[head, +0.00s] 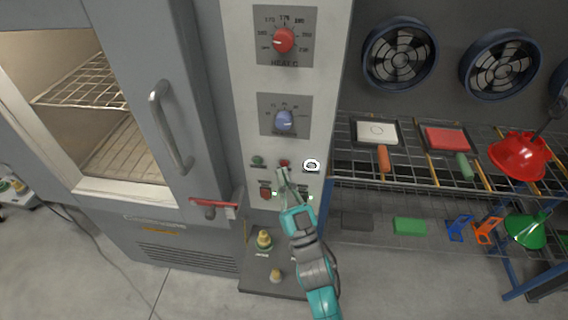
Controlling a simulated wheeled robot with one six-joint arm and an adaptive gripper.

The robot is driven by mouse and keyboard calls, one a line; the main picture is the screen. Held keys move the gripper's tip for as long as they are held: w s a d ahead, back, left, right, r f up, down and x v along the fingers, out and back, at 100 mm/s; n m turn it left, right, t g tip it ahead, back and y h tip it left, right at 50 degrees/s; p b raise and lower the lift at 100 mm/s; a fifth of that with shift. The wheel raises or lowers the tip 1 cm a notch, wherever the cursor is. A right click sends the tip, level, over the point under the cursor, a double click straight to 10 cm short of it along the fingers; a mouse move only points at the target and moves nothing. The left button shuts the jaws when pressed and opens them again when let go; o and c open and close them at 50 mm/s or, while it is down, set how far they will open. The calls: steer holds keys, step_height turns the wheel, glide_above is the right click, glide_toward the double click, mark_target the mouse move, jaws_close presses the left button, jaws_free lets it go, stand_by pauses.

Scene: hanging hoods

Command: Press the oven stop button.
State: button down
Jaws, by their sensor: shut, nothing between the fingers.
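The oven's grey control panel (240,60) stands in the middle of the head view. A small red button (284,163) sits below the blue dial, with a green button (258,160) to its left. Another red button or switch (265,194) is lower left. Which one is the stop button is too small to read. My gripper (283,174) is shut and empty, its tips just below the upper red button in the picture. I cannot tell whether they touch it. The gripper and arm hide part of the lower panel.
A red dial (283,40) and blue dial (284,121) are above. The oven door has a handle (170,125), with a red latch lever (213,203) near the panel. A wire shelf (400,178) with trays and red and green hoods stands to the right.

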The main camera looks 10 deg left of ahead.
steer(key=shift+w, duration=0.15)
steer(key=shift+w, duration=0.25)
steer(key=shift+w, duration=0.35)
stand_by(0.7)
steer(key=shift+s, duration=0.8)
steer(key=shift+s+a, duration=0.1)
steer(key=shift+s, duration=2.4)
